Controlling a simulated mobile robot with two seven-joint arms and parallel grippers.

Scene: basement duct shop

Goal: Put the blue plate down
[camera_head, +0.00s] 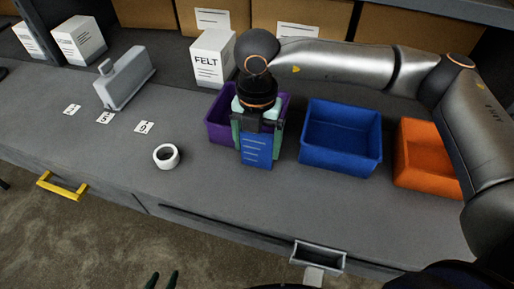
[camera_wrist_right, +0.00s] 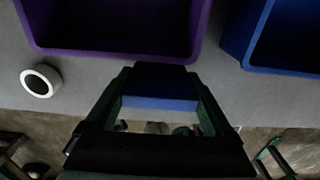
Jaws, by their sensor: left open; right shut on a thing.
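The blue plate (camera_head: 257,150), a flat piece with light lines on its face, is upright in my right gripper (camera_head: 258,138), in front of the purple bin. My right gripper's fingers are shut on its two sides. In the right wrist view the plate (camera_wrist_right: 160,103) shows edge-on between the fingers (camera_wrist_right: 158,100). I cannot tell whether its lower edge touches the bench. My left gripper (camera_head: 162,279) shows only its dark fingertips at the bottom edge of the head view, open and empty, in front of the bench.
A purple bin (camera_head: 219,131), a blue bin (camera_head: 340,157) and an orange bin (camera_head: 424,180) stand on the grey bench (camera_head: 210,190). The bench front is mostly clear.

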